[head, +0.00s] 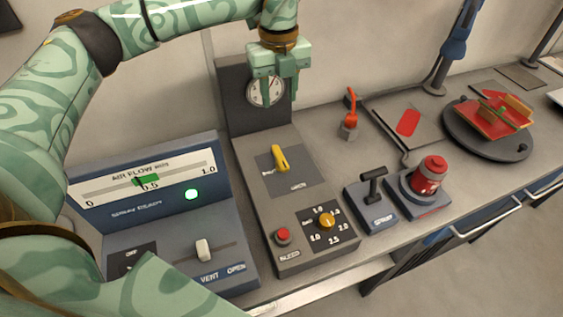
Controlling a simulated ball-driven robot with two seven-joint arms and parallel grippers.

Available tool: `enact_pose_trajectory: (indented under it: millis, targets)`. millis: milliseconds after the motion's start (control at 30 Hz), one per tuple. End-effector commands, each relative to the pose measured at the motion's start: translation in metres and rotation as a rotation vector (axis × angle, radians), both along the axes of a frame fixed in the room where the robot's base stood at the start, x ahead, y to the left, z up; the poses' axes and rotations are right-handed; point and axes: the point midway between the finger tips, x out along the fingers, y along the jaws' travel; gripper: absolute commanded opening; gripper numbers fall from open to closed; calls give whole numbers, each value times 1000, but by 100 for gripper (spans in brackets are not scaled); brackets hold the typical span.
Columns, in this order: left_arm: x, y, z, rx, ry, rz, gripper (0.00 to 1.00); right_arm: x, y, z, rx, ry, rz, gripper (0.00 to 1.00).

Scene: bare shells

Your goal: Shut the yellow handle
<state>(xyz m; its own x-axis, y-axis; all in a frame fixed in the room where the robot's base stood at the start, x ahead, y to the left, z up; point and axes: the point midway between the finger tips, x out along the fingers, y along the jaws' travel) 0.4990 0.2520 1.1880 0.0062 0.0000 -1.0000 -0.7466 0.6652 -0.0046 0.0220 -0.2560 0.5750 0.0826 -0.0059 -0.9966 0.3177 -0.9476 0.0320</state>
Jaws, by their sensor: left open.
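The yellow handle (281,158) sits on a dark plate (297,177) on top of the grey console (262,200). It points up and slightly left in the picture, with small labels at its left and below it. The labels are too small to read surely. My left gripper (281,95) is above and behind the handle, in front of the round gauge (260,92). Its fingers point down, are apart from the handle, and the gripper is open and empty. My right gripper does not show.
A yellow knob (327,221) and a red button (283,236) sit on the console's front. A blue air flow panel (150,185) stands at left. A black lever (373,185), a red canister (430,175) and a red-handled valve (350,115) stand at right.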

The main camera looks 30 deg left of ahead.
Motion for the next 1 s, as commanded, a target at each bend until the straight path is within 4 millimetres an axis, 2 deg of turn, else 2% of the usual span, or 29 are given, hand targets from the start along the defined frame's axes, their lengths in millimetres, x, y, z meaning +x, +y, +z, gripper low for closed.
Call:
enact_pose_trajectory:
  millis: [33,67,267,367,600,800,1000]
  targets:
    - [1,0,-18,0,6,0,42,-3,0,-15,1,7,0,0]
    - [1,0,-21,0,7,0,42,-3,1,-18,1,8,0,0]
    - [1,0,-38,-1,10,-2,42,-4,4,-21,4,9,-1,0]
    - [1,0,-58,-1,11,-1,42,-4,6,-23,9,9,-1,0]
    - [1,0,-121,-1,11,0,42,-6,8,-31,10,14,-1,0]
    - [0,0,-162,0,11,1,42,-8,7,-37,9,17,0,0]
    - [1,0,-182,0,7,-1,42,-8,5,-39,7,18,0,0]
